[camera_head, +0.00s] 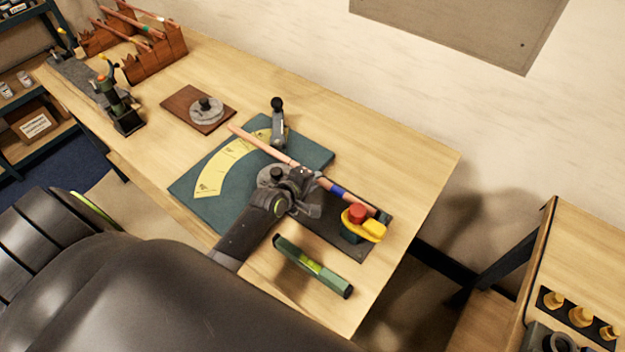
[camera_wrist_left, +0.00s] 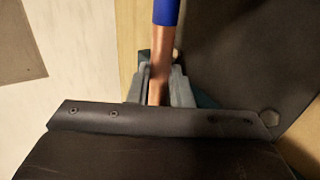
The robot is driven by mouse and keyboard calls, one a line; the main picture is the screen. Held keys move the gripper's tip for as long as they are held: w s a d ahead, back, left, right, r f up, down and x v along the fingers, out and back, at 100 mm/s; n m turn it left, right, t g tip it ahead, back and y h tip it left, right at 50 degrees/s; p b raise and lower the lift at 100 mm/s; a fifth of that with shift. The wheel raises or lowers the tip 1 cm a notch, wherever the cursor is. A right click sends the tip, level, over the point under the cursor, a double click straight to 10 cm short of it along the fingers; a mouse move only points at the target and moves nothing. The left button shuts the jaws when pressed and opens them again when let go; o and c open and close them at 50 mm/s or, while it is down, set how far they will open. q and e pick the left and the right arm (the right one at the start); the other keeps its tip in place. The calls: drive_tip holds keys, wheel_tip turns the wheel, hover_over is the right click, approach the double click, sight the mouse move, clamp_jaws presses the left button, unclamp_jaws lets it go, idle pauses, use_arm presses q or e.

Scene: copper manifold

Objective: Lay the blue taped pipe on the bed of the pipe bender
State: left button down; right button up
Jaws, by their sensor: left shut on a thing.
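The copper pipe with blue tape (camera_head: 338,190) lies across the green base of the pipe bender (camera_head: 185,190) in the head view, running from upper left to lower right. My left gripper (camera_head: 300,180) is shut on the pipe a little to the left of the blue band. In the left wrist view the pipe (camera_wrist_left: 162,55) passes between the fingers (camera_wrist_left: 160,88), with the blue tape at the top edge. The gripper hides part of the bender's bed, and I cannot tell whether the pipe touches it. My right gripper is not in view.
A black-knobbed lever (camera_head: 278,122) stands behind the pipe. A green level-like tool (camera_head: 312,265) lies in front. A wooden board with a round disc (camera_head: 180,105) and a pipe rack (camera_head: 155,60) are farther left.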

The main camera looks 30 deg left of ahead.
use_arm(q)
drive_tip(key=shift+d+p, duration=0.4)
drive_tip(key=shift+d, duration=0.3)
drive_tip(key=c, duration=1.2)
unclamp_jaws()
drive_tip(key=shift+s, duration=0.1)
drive_tip(key=shift+c, duration=0.2)
drive_tip(key=b+v, duration=0.2)
drive_tip(key=v, duration=1.5)
drive_tip(key=shift+s, duration=0.25)
